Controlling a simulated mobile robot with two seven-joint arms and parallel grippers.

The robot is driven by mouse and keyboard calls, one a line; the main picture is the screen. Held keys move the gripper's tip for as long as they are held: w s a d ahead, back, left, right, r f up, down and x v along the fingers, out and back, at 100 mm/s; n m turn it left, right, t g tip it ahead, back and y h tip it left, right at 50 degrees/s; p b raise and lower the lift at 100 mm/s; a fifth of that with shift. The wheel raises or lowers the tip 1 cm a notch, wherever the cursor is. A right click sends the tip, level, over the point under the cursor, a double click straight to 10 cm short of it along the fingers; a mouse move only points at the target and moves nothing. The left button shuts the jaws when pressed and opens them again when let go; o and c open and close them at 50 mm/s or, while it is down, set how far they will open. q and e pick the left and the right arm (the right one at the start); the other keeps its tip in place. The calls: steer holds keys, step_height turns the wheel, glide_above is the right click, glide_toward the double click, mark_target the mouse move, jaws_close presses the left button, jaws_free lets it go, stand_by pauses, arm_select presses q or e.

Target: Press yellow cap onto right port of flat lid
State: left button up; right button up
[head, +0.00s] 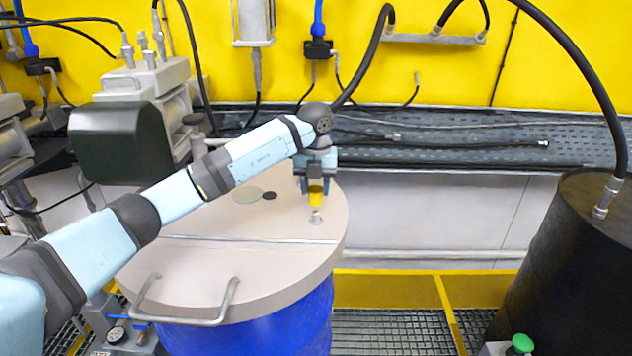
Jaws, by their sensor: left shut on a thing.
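My left arm reaches in from the left, and its gripper (316,188) points down over the right part of the flat lid (215,268). The gripper is shut on the yellow cap (316,196). A small metal port (316,217) stands up from the lid on the right. The cap is just above the port in the picture; I cannot tell whether they touch. The flat beige lid sits on a blue drum (290,325). My right gripper is not in view.
A dark motor housing (118,143) stands behind left. A black drum (560,265) with a hose is at right. A green knob (522,342) shows at the lower right. Yellow-edged grating (400,330) lies between the drums.

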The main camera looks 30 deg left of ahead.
mark_target(316, 211)
arm_select(q)
steer(key=shift+f+b, duration=0.3)
steer(key=shift+f, duration=0.5)
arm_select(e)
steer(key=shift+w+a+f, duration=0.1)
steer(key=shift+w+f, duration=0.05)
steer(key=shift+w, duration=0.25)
arm_select(q)
steer(key=shift+f, duration=0.15)
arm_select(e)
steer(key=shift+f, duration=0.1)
arm_select(q)
steer(key=shift+w+f, duration=0.1)
steer(key=shift+f, duration=0.15)
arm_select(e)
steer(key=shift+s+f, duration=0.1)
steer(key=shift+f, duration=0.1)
arm_select(q)
steer(key=shift+f, duration=0.2)
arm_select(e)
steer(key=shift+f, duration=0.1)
arm_select(q)
steer(key=shift+f+b, duration=0.8)
steer(key=shift+f, duration=0.25)
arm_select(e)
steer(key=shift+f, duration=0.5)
arm_select(q)
steer(key=shift+f, duration=0.45)
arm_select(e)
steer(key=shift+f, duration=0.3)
